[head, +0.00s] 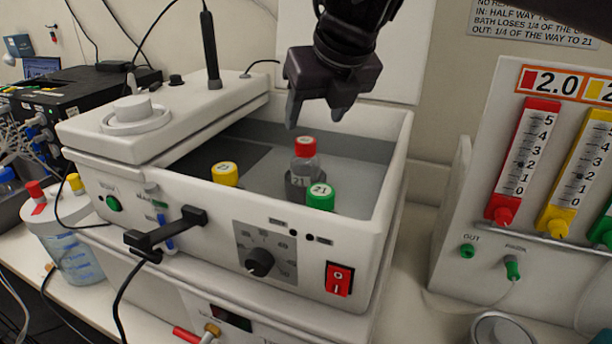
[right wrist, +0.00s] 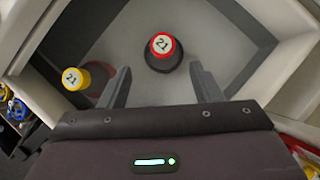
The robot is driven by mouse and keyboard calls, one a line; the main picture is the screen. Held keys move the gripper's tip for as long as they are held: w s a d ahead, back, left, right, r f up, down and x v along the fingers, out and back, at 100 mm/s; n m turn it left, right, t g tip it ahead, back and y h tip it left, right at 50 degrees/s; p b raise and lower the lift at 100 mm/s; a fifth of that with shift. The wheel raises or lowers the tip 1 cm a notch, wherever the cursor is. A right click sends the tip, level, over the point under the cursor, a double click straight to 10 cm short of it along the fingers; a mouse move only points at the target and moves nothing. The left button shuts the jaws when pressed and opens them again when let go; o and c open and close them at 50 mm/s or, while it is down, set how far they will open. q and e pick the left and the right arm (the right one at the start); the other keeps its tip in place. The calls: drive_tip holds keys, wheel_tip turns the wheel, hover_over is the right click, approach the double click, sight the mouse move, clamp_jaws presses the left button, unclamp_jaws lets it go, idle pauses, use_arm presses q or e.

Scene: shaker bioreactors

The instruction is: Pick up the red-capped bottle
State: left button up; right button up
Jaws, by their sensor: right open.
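The red-capped bottle (head: 305,160) stands upright in the shaker bath, its cap and clear neck showing and a dark holder around its lower part. My right gripper (head: 315,118) is open and empty, pointing down just above the red cap. In the right wrist view the red cap (right wrist: 162,45), marked 21, lies ahead of the two spread fingers (right wrist: 160,90), toward the top of the picture and not between the tips. My left gripper is not in view.
A yellow-capped bottle (head: 226,174) stands to the left and a green-capped bottle (head: 320,196) close in front of the red one. The white bath walls (head: 385,180) surround them. A panel with flow meters (head: 530,160) stands at right.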

sight(306, 141)
drive_tip(key=x, duration=0.3)
drive_tip(key=shift+w+d+f, duration=0.15)
drive_tip(key=shift+w+f, duration=0.05)
drive_tip(key=shift+w, duration=0.1)
drive_tip(key=p+x, duration=0.1)
drive_tip(key=x, duration=0.4)
drive_tip(key=shift+w, duration=0.1)
drive_tip(key=shift+w+f, duration=0.3)
drive_tip(key=shift+f, duration=0.05)
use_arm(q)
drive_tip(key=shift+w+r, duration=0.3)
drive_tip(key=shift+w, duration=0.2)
use_arm(e)
drive_tip(key=shift+s, duration=0.1)
drive_tip(key=shift+r, duration=0.1)
drive_tip(key=shift+c, duration=1.1)
clamp_jaws()
